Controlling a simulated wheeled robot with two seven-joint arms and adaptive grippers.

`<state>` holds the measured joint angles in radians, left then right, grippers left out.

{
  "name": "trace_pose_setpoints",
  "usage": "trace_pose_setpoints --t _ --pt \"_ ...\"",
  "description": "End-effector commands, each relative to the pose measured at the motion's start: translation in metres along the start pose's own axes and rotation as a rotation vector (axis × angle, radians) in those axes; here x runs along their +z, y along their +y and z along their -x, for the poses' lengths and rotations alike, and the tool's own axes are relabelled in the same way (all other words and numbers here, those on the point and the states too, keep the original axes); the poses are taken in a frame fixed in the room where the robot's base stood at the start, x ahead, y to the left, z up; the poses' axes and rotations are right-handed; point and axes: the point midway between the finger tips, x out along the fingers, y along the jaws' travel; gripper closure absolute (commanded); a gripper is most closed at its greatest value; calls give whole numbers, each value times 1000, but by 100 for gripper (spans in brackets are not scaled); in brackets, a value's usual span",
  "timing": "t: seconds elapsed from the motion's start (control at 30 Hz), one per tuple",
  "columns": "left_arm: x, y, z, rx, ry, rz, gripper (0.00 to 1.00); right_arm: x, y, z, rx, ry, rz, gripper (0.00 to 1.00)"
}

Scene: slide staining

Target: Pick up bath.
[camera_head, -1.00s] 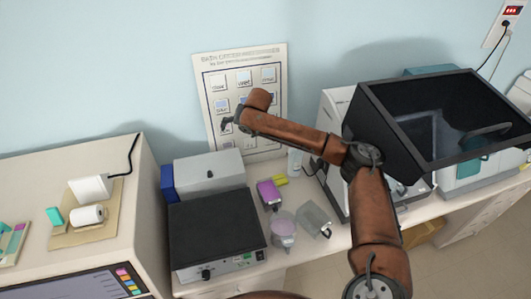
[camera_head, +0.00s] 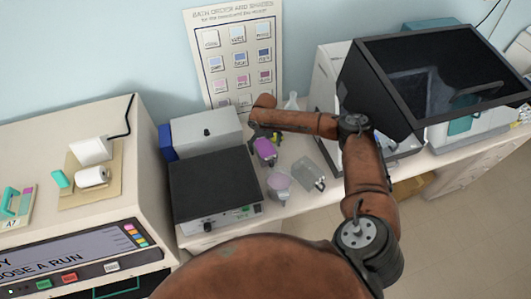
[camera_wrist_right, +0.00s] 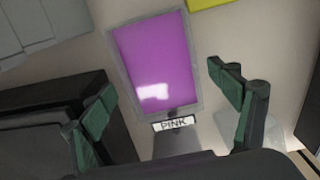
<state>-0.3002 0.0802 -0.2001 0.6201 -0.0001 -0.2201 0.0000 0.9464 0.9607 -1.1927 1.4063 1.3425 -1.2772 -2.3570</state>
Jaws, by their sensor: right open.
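The bath (camera_head: 264,149) is a small container with magenta contents, on the bench right of the black-topped box. In the right wrist view it shows from above as a magenta rectangle with a grey rim (camera_wrist_right: 155,62) and a label reading "PINK" (camera_wrist_right: 173,124). My right gripper (camera_wrist_right: 162,85) is open, with its green-padded fingers apart on either side of the bath's near part and nothing held between them. In the head view the right gripper (camera_head: 262,134) is just behind and above the bath, partly hidden by the wrist. My left gripper is out of view.
A black-topped box (camera_head: 214,184) is left. A yellow item (camera_wrist_right: 210,3) lies beyond the bath.

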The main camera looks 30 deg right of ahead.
Motion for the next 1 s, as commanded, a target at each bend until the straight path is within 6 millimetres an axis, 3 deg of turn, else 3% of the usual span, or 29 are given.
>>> trace_pose_setpoints --t 0.2,0.5,1.0 --pt "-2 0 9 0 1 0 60 -1 -2 -27 1 1 -1 17" --pt "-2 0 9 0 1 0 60 0 -2 -31 0 0 -1 18" --pt "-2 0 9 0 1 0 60 0 -2 -31 0 -1 -1 52"
